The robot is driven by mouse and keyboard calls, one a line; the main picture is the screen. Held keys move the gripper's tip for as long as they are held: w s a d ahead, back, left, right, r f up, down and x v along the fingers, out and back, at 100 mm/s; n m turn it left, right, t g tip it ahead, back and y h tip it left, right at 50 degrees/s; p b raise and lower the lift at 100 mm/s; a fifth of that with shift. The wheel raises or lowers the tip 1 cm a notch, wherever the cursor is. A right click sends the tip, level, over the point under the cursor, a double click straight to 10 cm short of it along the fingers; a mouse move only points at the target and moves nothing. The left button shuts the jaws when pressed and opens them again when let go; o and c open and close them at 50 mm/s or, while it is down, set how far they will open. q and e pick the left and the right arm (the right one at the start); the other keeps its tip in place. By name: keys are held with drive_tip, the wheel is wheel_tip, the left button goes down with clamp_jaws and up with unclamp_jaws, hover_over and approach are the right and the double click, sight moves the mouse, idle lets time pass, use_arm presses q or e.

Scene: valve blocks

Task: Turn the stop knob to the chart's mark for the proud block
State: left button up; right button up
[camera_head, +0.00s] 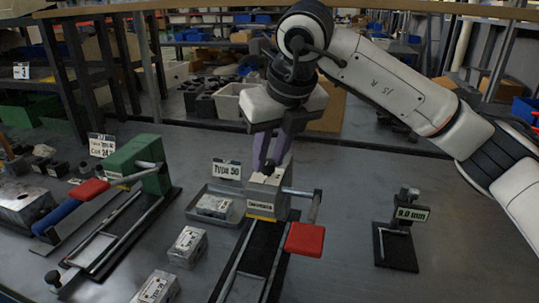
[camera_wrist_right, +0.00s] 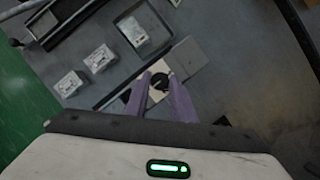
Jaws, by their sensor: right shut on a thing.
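The small black stop knob (camera_wrist_right: 160,82) sits on the light top of the middle fixture (camera_head: 266,196), between the purple fingers of my right gripper (camera_wrist_right: 160,88). My right gripper (camera_head: 270,160) points down and is shut on the knob. In the head view the knob is partly hidden by the fingers. Silver valve blocks (camera_head: 188,246) (camera_head: 156,288) lie on the bench left of this fixture, and another block (camera_head: 214,206) lies in a grey tray (camera_head: 196,214). I cannot tell which block is proud. My left gripper is not in view.
A red-handled lever (camera_head: 305,239) sticks out at the middle fixture's right. A green fixture (camera_head: 138,165) with a red and blue handle stands left. A gauge reading 9.0 mm (camera_head: 412,213) stands right. A "Type 50" sign (camera_head: 227,170) stands behind the tray. Bench between fixture and gauge is clear.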

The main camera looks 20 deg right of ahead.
drive_tip(key=o, duration=1)
drive_tip(key=v, duration=1)
drive_tip(key=shift+r, duration=0.15)
